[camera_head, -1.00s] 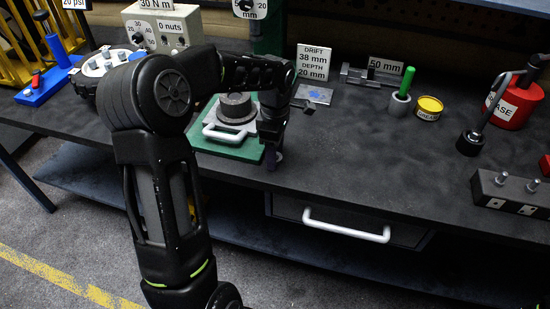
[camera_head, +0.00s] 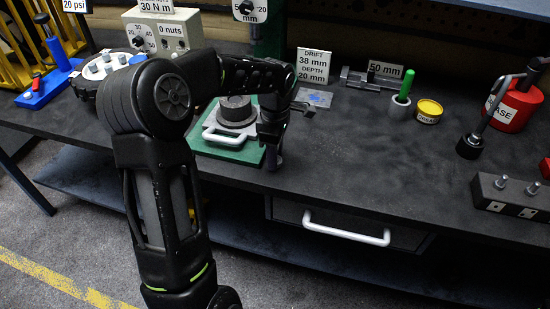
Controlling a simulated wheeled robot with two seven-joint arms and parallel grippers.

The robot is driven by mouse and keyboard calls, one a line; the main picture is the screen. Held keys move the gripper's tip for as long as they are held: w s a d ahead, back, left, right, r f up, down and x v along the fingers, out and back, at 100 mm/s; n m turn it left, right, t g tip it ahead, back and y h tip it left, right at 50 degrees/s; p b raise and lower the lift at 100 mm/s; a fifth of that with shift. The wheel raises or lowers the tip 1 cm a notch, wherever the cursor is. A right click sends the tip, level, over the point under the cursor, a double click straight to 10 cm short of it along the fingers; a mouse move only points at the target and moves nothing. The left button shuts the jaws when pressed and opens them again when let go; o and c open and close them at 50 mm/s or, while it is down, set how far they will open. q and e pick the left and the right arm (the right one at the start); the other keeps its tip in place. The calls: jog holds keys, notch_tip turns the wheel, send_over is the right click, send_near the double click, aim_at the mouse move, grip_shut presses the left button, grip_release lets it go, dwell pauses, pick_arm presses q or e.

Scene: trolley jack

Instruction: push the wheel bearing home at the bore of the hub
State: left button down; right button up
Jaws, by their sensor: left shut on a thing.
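A dark grey, round, stepped part (camera_head: 236,110), which looks like the hub, sits on a light metal plate with a white handle (camera_head: 223,138). The plate lies on a green mat (camera_head: 212,150) on the bench. My left gripper (camera_head: 272,150) points down at the right edge of the mat, beside the hub and not over it. It is shut on a small grey piece (camera_head: 274,163), mostly hidden by the fingers; I cannot tell if it is the wheel bearing. The bore's inside cannot be made out. My right gripper is out of view.
A sign (camera_head: 313,66) reads drift 38 mm, depth 20 mm.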

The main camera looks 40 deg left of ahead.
pick_arm(q)
notch_tip(320, 180, up, 10)
jog(key=b, duration=0.1)
dwell(0.4)
dwell(0.4)
